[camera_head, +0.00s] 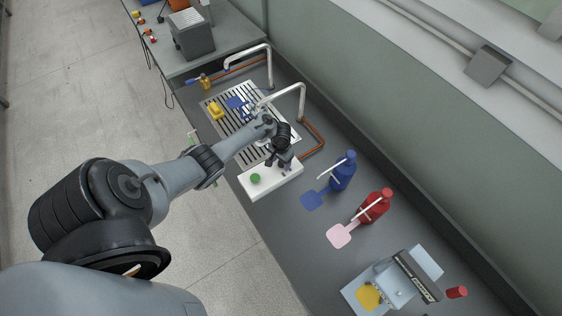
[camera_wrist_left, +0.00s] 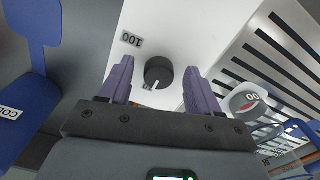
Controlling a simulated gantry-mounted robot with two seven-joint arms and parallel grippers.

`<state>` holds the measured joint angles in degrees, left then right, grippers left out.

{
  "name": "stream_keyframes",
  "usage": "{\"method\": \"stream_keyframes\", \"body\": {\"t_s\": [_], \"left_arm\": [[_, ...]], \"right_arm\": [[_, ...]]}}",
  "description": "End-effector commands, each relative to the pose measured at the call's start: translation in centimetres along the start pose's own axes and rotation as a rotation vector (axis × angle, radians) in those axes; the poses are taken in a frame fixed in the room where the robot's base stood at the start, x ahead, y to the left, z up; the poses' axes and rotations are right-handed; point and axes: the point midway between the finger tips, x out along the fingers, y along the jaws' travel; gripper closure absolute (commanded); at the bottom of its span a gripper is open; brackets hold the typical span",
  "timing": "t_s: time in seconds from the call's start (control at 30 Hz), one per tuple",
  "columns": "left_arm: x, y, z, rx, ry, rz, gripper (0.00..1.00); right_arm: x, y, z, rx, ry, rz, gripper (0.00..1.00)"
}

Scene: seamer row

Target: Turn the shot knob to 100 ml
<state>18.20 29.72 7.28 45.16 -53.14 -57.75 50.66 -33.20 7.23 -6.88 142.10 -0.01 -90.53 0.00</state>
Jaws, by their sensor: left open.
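The shot knob (camera_wrist_left: 159,71) is a round black dial on a white panel (camera_wrist_left: 175,30) in the left wrist view. A white mark shows at its lower-left edge, in the picture. A "100" label (camera_wrist_left: 131,39) lies on the panel to the upper left of the knob, away from the mark. My left gripper (camera_wrist_left: 158,68) is open, with one purple finger on each side of the knob and gaps showing between. In the head view my left gripper (camera_head: 284,164) is over the white box (camera_head: 270,188) and hides the knob. My right gripper is not seen.
A green button (camera_head: 255,178) is on the box. A slotted drain tray (camera_head: 262,104) with bent pipes lies behind it. A blue bottle (camera_head: 343,172) and a red bottle (camera_head: 374,206) with paddles stand to the right. A boxy device (camera_head: 405,280) is at the lower right.

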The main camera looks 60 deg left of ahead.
Motion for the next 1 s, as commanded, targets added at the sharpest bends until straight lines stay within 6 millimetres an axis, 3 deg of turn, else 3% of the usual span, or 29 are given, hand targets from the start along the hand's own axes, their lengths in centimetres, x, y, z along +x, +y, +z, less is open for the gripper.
{"method": "stream_keyframes", "body": {"t_s": [0.07, 0.4, 0.73, 1.0], "left_arm": [[0.00, 0.02, 0.01, 0.000, 0.000, 0.000, 0.41], [0.00, 0.01, 0.02, 0.000, 0.000, 0.000, 0.93], [-0.08, -0.02, 0.00, 0.043, 0.000, 0.000, 0.94], [-0.12, -0.16, 0.00, 0.205, -0.001, -0.002, 0.94]], "right_arm": [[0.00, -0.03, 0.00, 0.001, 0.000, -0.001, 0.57], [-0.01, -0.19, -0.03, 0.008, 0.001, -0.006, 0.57], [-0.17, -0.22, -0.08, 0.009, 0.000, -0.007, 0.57], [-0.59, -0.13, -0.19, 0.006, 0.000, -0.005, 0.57]]}}
